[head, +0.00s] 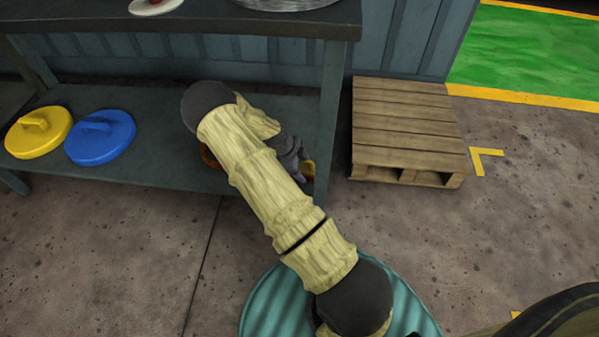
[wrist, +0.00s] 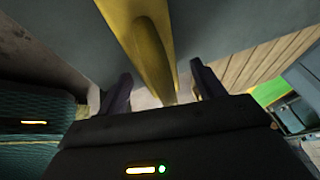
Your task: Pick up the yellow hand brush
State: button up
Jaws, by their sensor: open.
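The yellow hand brush (wrist: 150,45) shows in the wrist view as a long yellow bar running from the top edge down between my fingers. Its far end is cut off by the frame. My gripper (wrist: 163,82) is open, with one dark finger on each side of the yellow bar. Gaps show between the bar and both fingers. In the head view my arm hides most of the brush. A small yellow bit (head: 308,169) shows beside my gripper, by the shelf's right leg, and may be part of it.
A grey workbench (head: 190,25) stands above a lower shelf (head: 165,105). A yellow lidded disc (head: 38,140) and a blue one (head: 100,145) lie on the shelf's left. A wooden pallet (head: 405,115) stands right of the bench leg (head: 330,115). Floor in front is clear.

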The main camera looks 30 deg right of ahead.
jog(key=shift+a, duration=0.2)
jog(key=shift+d, duration=0.1)
jog(key=shift+c, duration=0.5)
jog(key=c, duration=1.1)
jog(key=shift+r, duration=0.15)
notch_tip(320, 180, up, 10)
jog(key=p, duration=0.5)
jog(key=shift+c, duration=0.4)
